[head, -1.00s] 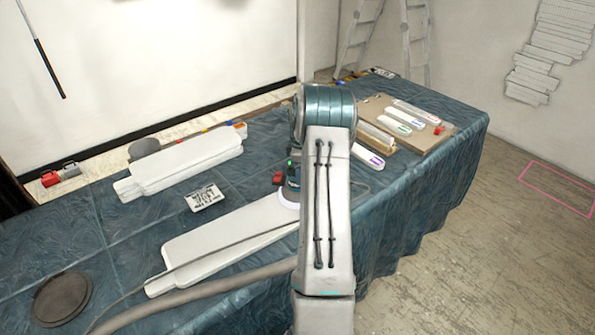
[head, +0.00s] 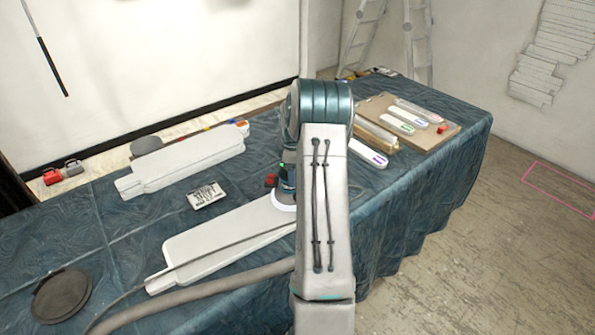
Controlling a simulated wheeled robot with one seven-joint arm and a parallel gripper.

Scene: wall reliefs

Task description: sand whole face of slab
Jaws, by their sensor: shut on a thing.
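A long white slab (head: 215,242) lies flat on the blue-covered table, running from lower left towards my arm. A teal and dark sander (head: 287,180) with a pale round pad (head: 284,201) is over the slab's right part, and the pad looks to be down on its face. My gripper is hidden behind my own arm, so its grip on the sander cannot be seen. The slab's right end is also hidden by my arm.
A second white slab (head: 185,162) lies behind. A printed card (head: 206,196) sits between the slabs. A dark round disc (head: 62,295) lies at the front left. A board (head: 440,137) with several coloured-label pieces is at the back right. Ladders stand behind.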

